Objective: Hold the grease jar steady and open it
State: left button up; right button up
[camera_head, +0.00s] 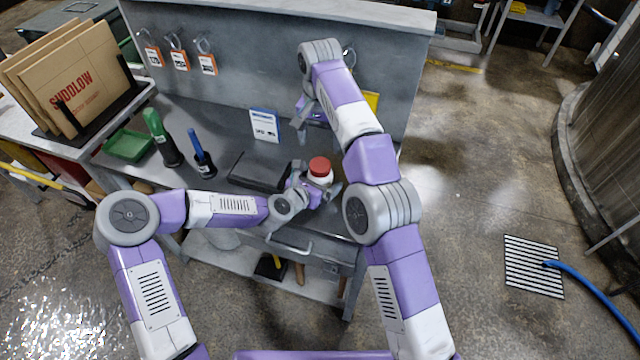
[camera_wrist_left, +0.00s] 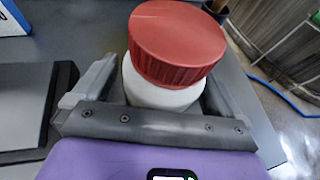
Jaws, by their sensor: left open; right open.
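The grease jar is a white jar (camera_head: 319,176) with a red lid (camera_head: 320,166), upright on the grey workbench. In the left wrist view its red lid (camera_wrist_left: 178,40) and white body (camera_wrist_left: 158,90) are close. My left gripper (camera_head: 322,190) is open, with its fingers either side of the jar's body; a gap shows on the left side, and contact on the right cannot be told. The lid is on the jar. My right gripper (camera_head: 308,112) is open and empty, above the bench behind the jar, partly hidden by its own arm.
A dark flat box (camera_head: 260,172) lies left of the jar. A white-and-blue card (camera_head: 265,125) stands behind it. Green (camera_head: 162,138) and blue-handled (camera_head: 201,153) tools and a green tray (camera_head: 129,146) are farther left. The grey back panel (camera_head: 260,60) rises behind.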

aim_at(320, 164)
pick_arm(q)
jog(key=c, duration=1.5)
grip_shut()
pick_arm(e)
jog(key=shift+m, duration=0.3)
jog(key=m, duration=0.5)
jog(key=shift+m, duration=0.4)
jog(key=m, duration=0.7)
jog(key=shift+f, duration=4)
